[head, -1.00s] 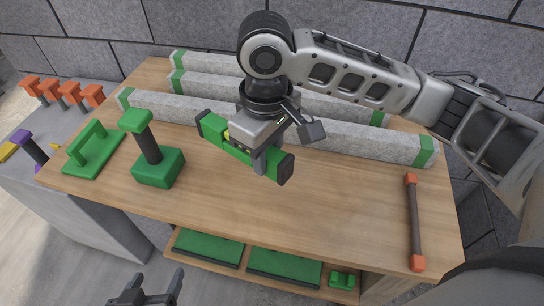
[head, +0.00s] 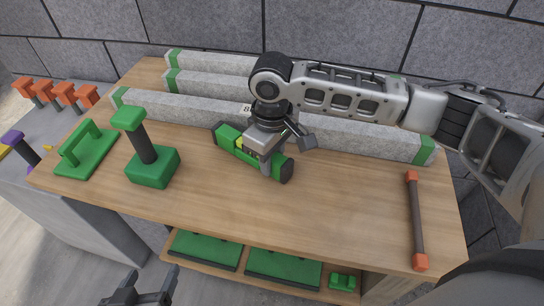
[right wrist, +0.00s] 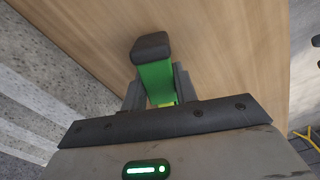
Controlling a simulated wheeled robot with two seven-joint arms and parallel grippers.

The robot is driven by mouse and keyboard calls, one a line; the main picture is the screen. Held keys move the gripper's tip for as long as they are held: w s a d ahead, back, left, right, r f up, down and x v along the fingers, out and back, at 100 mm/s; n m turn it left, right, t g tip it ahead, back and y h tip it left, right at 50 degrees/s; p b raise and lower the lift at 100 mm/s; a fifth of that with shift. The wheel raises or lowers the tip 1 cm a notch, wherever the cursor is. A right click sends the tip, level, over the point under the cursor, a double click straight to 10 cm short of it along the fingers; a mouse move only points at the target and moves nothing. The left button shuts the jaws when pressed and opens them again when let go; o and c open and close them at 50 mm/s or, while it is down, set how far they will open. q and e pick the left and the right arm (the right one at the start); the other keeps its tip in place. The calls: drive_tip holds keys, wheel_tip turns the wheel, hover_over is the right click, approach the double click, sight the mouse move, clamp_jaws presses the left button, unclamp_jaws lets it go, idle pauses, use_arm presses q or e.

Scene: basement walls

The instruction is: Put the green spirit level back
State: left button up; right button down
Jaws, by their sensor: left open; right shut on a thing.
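The green spirit level (head: 234,142) has dark end caps and a yellow vial part. It is over the middle of the wooden table (head: 310,215), slanting down to the right, at or just above the surface; I cannot tell whether it touches. My right gripper (head: 265,165) is shut on it near its middle from above. In the right wrist view the level (right wrist: 155,78) shows between the fingers of my right gripper (right wrist: 160,90), with wood behind it. My left gripper (head: 142,290) is open and empty in front of the table, at the bottom edge of the head view.
Long grey bars with green ends (head: 350,140) lie along the back. A green tamper (head: 152,165) and a green float (head: 86,150) stand left. A dark bar with orange ends (head: 416,220) lies right. Orange-headed tools (head: 62,95) sit far left. Green trays (head: 205,249) fill the lower shelf.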

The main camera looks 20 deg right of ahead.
drive_tip(key=c, duration=1.1)
unclamp_jaws()
drive_tip(key=shift+f, duration=0.1)
